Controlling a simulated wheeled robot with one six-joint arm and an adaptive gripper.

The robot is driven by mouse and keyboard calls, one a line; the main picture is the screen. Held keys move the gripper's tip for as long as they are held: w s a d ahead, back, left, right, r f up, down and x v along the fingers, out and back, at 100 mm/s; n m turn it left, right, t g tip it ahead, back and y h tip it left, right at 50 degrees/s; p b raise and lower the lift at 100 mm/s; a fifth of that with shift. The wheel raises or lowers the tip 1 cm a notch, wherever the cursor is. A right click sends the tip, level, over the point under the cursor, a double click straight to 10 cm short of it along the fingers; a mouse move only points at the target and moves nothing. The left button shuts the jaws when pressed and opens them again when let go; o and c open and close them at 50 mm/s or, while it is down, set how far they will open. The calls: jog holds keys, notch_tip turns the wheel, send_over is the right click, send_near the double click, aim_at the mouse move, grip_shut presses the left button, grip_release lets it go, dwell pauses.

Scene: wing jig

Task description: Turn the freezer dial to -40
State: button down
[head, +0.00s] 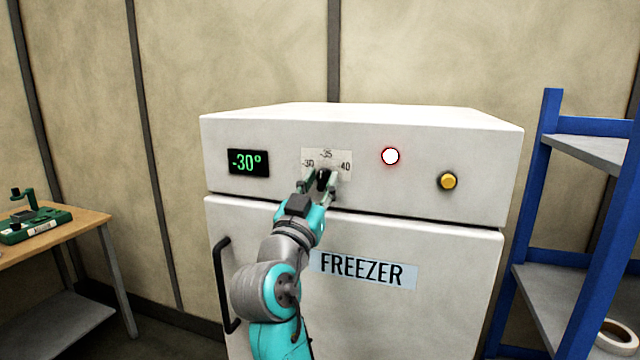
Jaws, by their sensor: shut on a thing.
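The white freezer (460,290) stands ahead with a control panel along its top front. The black dial (323,178) sits below a pale scale plate (328,155) marked -30, -35 and 40. My gripper (322,182) is shut on the dial, one finger on each side. The fingers hide part of the dial, and I cannot tell exactly where its pointer stands. The display (248,163) to the left reads -30° in green.
A lit white lamp with a red rim (390,156) and a yellow button (448,181) are right of the dial. The black door handle (222,285) is left of my arm. A blue shelf rack (545,200) stands right, a wooden table (75,222) left.

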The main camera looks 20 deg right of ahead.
jog(key=m+g+h, duration=0.1)
jog(key=m, duration=0.2)
jog(key=m+g+h, duration=0.1)
jog(key=m, duration=0.2)
jog(key=shift+m+g, duration=0.3)
jog(key=shift+m+g+h, duration=0.5)
jog(key=shift+m+g, duration=0.5)
jog(key=shift+m, duration=1.6)
jog(key=c, duration=1.2)
grip_release()
jog(key=shift+w, duration=0.1)
jog(key=shift+o, duration=0.2)
jog(key=shift+a, duration=0.1)
jog(key=v, duration=1.2)
jog(key=shift+r, duration=0.1)
